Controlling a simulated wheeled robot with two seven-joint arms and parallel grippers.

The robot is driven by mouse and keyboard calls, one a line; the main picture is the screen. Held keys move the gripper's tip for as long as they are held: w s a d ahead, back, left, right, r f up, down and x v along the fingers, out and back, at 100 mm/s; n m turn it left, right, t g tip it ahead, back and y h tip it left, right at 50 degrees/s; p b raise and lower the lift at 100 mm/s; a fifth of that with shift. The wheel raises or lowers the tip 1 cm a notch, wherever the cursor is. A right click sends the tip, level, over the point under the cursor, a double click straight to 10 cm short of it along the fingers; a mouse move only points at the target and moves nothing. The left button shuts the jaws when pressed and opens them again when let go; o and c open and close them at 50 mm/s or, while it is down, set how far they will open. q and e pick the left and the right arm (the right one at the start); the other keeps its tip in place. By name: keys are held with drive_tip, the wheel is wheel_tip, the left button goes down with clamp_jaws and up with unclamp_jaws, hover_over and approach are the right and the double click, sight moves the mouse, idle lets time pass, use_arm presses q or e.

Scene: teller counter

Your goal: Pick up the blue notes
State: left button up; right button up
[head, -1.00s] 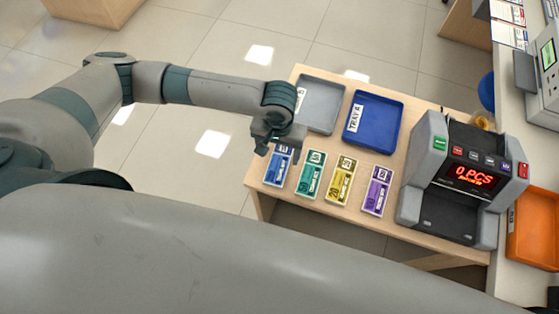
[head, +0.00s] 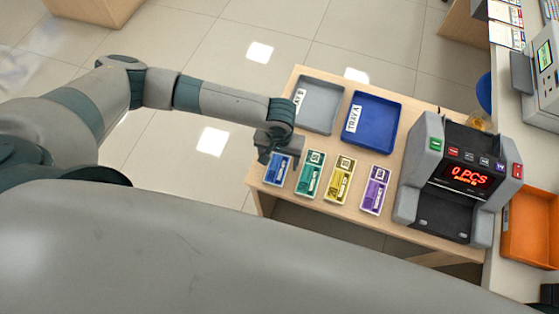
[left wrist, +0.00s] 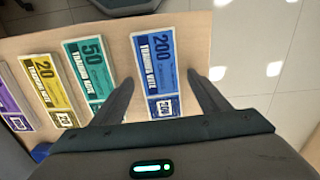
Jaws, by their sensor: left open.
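The blue notes (head: 276,169) lie flat on the wooden table, leftmost in a row of note stacks in the head view. In the left wrist view the blue notes (left wrist: 160,75) show a printed 200 and lie between my two fingers, nearer the left one. My right gripper is not in view.
Green (head: 309,174), yellow (head: 339,180) and purple (head: 374,191) notes lie to the right. A grey tray (head: 319,104) and a blue tray (head: 386,107) sit behind. A counting machine (head: 453,215) stands at right, and an orange tray (head: 533,231) beyond it.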

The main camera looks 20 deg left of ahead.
sight(281, 165)
use_arm(q)
drive_tip(key=c, duration=1.1)
drive_tip(key=shift+c, duration=0.2)
drive_tip(key=shift+r, duration=0.1)
drive_tip(key=shift+w+r, duration=0.1)
drive_tip(key=shift+r, duration=0.35)
drive_tip(key=r, duration=0.1)
drive_tip(key=r+b, duration=0.2)
drive_tip(key=shift+s+d+r, duration=0.15)
drive_tip(key=shift+s+d, duration=0.25)
drive_tip(key=s+d+r+b, duration=0.2)
drive_tip(key=s+d+r, duration=0.4)
drive_tip(key=s+d, duration=0.1)
drive_tip(key=shift+s+r, duration=0.35)
drive_tip(key=shift+s, duration=0.15)
